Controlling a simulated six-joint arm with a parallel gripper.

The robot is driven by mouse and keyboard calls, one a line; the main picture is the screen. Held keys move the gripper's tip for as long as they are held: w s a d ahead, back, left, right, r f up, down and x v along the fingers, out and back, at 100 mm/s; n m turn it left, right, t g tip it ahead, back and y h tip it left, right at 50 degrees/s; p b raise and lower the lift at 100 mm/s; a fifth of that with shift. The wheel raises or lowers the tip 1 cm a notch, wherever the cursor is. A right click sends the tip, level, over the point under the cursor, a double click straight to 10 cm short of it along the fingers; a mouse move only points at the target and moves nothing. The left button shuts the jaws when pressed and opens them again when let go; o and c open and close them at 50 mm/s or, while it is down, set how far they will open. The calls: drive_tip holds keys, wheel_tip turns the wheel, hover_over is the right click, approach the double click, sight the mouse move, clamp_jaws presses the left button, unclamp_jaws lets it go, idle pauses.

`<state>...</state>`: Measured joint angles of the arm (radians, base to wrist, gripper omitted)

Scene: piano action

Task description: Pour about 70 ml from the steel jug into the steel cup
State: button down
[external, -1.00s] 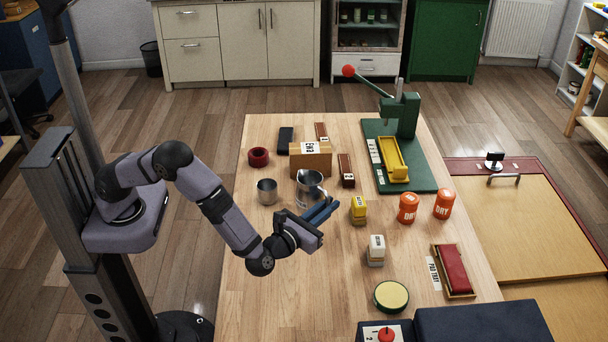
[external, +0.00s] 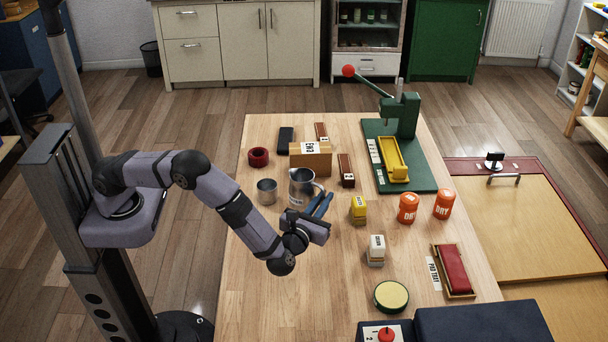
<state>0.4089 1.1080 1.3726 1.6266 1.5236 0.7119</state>
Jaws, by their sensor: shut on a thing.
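The steel jug (external: 301,189) is near the middle of the table, mouth up and close to upright. Its handle is on its right side. My gripper (external: 319,206), with blue fingers, reaches in from the front right and is shut on the jug at the handle. The fingers partly cover the handle. The steel cup (external: 266,193) stands upright on the table just left of the jug, with a small gap between them. I cannot tell whether the jug's base touches the table. The liquid inside both vessels cannot be made out.
A green press (external: 402,115) is at the back right. The table's front left is clear.

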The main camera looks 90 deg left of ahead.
sight(313, 182)
drive_tip(key=shift+s+a+r+n+p, duration=0.2)
drive_tip(key=shift+r+n+p, duration=0.15)
drive_tip(key=shift+r+n, duration=0.15)
drive_tip(key=shift+s+a+r+n+p, duration=0.15)
drive_tip(key=shift+r+n+p, duration=0.2)
drive_tip(key=shift+r, duration=0.2)
drive_tip(key=shift+s+a+r+n+h+p, duration=0.15)
drive_tip(key=shift+s+a+r+n+p, duration=0.1)
drive_tip(key=shift+r+n, duration=0.2)
drive_tip(key=shift+s+a+r+n+h+p, duration=0.1)
drive_tip(key=shift+s+r+n+h+p, duration=0.15)
drive_tip(key=shift+n, duration=0.25)
drive_tip(key=shift+s+a+r+n+p, duration=0.3)
drive_tip(key=shift+s+a+r+n, duration=0.2)
drive_tip(key=shift+s+r+n, duration=0.25)
drive_tip(key=shift+s+a+r+n+h, duration=0.3)
drive_tip(key=shift+s+a+r+n, duration=0.1)
drive_tip(key=shift+s+a+n, duration=0.35)
drive_tip(key=shift+s+a+r+n+h, duration=0.15)
drive_tip(key=shift+s+a+r+n, duration=0.15)
drive_tip(key=shift+n, duration=0.5)
drive_tip(key=shift+s+a+r+n+h, duration=0.15)
drive_tip(key=shift+s+n, duration=0.15)
drive_tip(key=shift+n, duration=0.5)
drive_tip(key=shift+s+a+n+t+h+b, duration=0.2)
drive_tip(key=shift+s+a+n+b, duration=0.25)
drive_tip(key=shift+n, duration=0.3)
drive_tip(key=shift+s+a+n+t+h+b, duration=0.1)
drive_tip(key=shift+s+a+n+h+b, duration=0.15)
drive_tip(key=shift+s+n, duration=0.4)
